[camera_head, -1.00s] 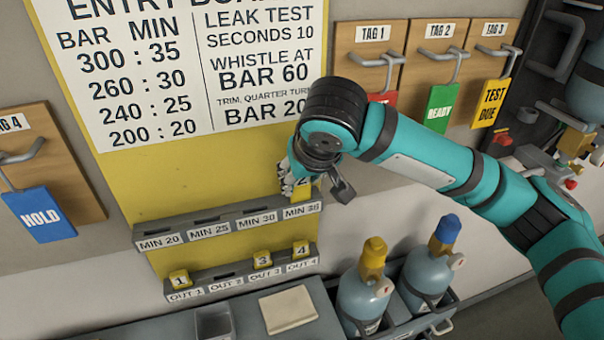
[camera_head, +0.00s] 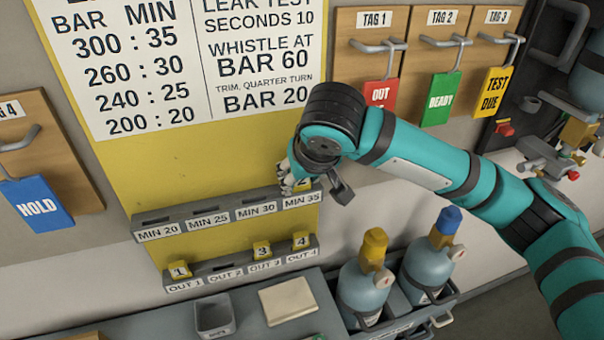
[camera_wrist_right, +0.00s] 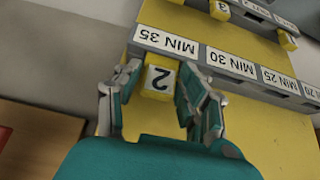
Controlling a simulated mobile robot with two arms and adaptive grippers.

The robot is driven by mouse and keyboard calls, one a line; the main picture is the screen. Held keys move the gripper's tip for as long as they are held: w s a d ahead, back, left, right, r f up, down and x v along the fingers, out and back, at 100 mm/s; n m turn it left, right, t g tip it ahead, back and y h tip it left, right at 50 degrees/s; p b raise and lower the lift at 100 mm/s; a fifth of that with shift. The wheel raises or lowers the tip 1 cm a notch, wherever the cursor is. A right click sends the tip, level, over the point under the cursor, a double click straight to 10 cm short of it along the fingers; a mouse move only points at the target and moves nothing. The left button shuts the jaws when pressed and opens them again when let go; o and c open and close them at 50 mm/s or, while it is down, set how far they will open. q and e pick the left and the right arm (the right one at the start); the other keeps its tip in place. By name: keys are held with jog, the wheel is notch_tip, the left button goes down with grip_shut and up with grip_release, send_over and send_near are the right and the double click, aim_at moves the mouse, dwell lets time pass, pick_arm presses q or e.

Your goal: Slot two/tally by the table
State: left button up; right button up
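The yellow tally marked 2 (camera_wrist_right: 158,79) stands at the MIN 35 place of the upper rail (camera_head: 228,215), its lower end appearing to be in the slot. In the head view only a bit of it (camera_head: 304,184) shows beside my fingers. My right gripper (camera_wrist_right: 160,88) has one finger on each side of this tally, with a narrow gap visible on both sides, so it looks open around it. Tallies 1 (camera_head: 179,269), 3 (camera_head: 262,249) and 4 (camera_head: 301,240) stand in the lower rail (camera_head: 238,274) at OUT 1, OUT 3 and OUT 4. OUT 2 is empty. My left gripper is out of view.
The entry board (camera_head: 180,60) hangs above the rails. Two cylinders, yellow-topped (camera_head: 365,290) and blue-topped (camera_head: 428,268), stand below my right arm. A grey cup (camera_head: 214,316) and pale block (camera_head: 288,301) sit on the bench. Tags hang on hooks at both sides.

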jog(key=o, duration=0.4)
jog(key=shift+r, duration=0.1)
jog(key=v, duration=1.2)
